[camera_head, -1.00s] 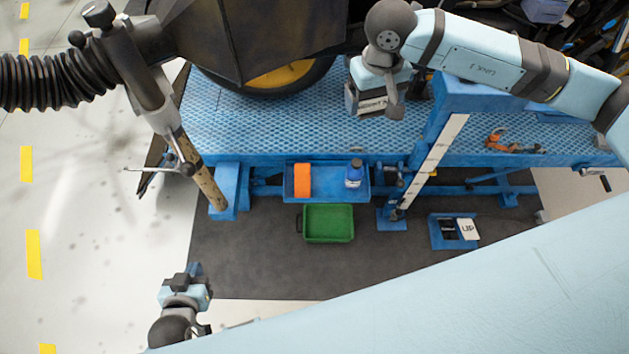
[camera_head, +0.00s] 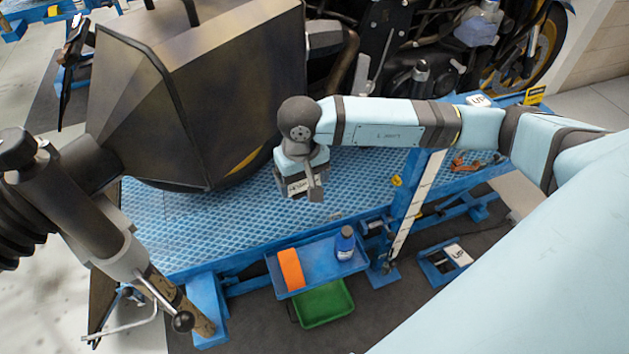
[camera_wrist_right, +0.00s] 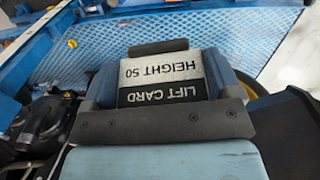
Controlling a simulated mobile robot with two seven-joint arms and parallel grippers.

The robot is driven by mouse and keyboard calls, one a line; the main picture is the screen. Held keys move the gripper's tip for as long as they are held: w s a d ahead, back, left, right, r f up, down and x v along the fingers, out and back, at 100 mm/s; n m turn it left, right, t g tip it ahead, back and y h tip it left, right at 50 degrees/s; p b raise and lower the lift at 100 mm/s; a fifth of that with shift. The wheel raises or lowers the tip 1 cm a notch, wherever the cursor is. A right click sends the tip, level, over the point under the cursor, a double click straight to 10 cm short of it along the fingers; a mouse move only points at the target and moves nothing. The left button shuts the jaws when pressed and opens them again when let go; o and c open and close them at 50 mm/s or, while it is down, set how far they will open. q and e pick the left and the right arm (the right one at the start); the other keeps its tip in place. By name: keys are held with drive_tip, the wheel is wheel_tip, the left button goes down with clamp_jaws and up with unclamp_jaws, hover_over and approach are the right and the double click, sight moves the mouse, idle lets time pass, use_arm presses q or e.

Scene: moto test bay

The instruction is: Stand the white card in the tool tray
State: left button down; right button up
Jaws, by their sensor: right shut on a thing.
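My right gripper (camera_head: 301,187) hangs over the blue lift deck in the head view, shut on the white card. The white card (camera_wrist_right: 173,72) has black lettering reading "HEIGHT 50" and a black "LIFT CARD" band. It fills the space between the fingers in the right wrist view; in the head view only a small part (camera_head: 297,187) shows below the gripper. The blue tray, probably the tool tray (camera_head: 318,268), is on the lift's near side, below and right of the gripper. My left gripper is out of view.
A green bin (camera_head: 323,304) is below the blue tray. A blue floor box (camera_head: 432,268) with a white "UP" label is at right. A blue post (camera_head: 409,205) with a white strip stands right of the tray. Orange tools (camera_head: 470,164) lie on the deck (camera_head: 215,225).

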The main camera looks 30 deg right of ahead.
drive_tip(key=w+d+f+m+b, duration=0.1)
drive_tip(key=d+f+m+b, duration=0.1)
drive_tip(key=f+m+b, duration=0.5)
drive_tip(key=w+d+f+m+b, duration=0.1)
drive_tip(key=f+m+b, duration=0.2)
drive_tip(key=f+b, duration=0.75)
drive_tip(key=m+b, duration=0.9)
drive_tip(key=b, duration=0.5)
hover_over(319, 262)
wheel_tip(319, 262, down, 14)
wheel_tip(319, 262, down, 15)
drive_tip(key=b, duration=0.4)
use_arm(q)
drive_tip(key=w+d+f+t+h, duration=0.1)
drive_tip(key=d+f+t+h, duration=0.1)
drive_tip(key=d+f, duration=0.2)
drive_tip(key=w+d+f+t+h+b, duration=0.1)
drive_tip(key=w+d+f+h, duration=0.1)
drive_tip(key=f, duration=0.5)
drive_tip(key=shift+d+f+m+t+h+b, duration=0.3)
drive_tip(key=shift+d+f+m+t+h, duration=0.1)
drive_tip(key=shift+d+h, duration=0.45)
use_arm(e)
drive_tip(key=shift+f, duration=2.5)
